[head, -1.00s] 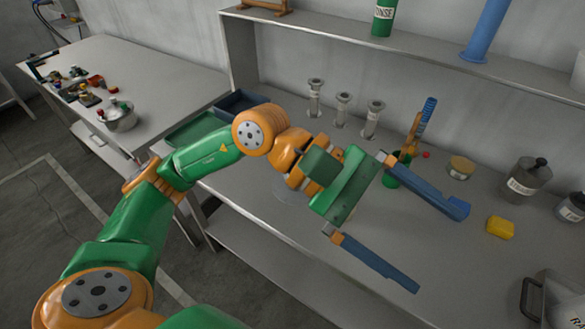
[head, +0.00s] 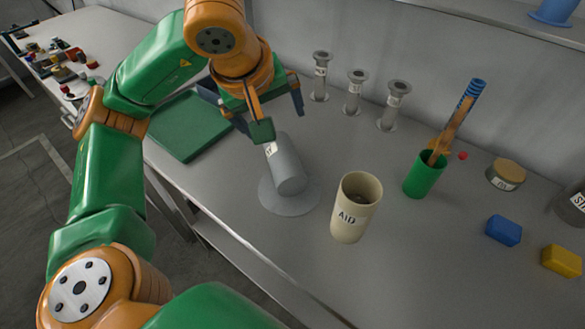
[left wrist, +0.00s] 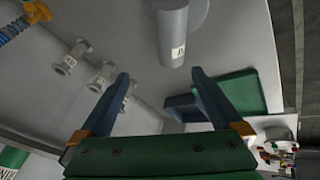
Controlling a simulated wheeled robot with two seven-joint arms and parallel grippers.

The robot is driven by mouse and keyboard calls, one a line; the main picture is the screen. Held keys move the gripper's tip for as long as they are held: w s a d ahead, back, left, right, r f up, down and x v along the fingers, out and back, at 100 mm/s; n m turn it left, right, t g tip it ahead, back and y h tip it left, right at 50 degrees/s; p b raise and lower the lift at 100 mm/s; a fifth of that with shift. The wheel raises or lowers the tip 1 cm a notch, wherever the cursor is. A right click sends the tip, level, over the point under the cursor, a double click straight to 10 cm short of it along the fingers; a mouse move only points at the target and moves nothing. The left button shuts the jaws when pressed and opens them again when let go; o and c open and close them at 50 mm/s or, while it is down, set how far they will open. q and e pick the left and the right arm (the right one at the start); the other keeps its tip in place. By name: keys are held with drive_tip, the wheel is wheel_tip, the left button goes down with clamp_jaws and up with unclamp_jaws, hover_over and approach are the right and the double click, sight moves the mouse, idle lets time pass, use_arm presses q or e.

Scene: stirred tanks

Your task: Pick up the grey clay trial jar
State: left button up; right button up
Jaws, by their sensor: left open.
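A grey cylinder (head: 289,168) with a white label, which looks like the grey clay trial jar, is on a round grey disc (head: 284,203) on the bench. It is tilted or lying, with its labelled end toward the upper left; its label is too small to read. My left gripper (head: 270,118) is open and empty just behind and above the labelled end, partly hiding it. In the left wrist view the jar (left wrist: 172,30) shows beyond the open fingertips (left wrist: 160,73), apart from them. My right gripper is not in view.
A cream "AID" pot (head: 356,210) stands right of the jar. Farther right are a green cup (head: 424,178) with tools, a blue block (head: 503,230) and a yellow block (head: 562,261). Flared grey vessels (head: 394,108) stand behind. A green tray (head: 190,127) lies left.

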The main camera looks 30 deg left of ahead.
use_arm(q)
drive_tip(key=b, duration=0.5)
approach(283, 166)
drive_tip(key=b+x, duration=0.4)
drive_tip(key=x, duration=0.1)
drive_tip(key=shift+s, duration=0.2)
drive_tip(key=shift+b+x, duration=0.4)
drive_tip(key=shift+x, duration=0.35)
drive_tip(key=x, duration=0.5)
drive_tip(key=shift+w, duration=0.15)
drive_tip(key=shift+d+r, duration=0.1)
drive_tip(key=c, duration=1.4)
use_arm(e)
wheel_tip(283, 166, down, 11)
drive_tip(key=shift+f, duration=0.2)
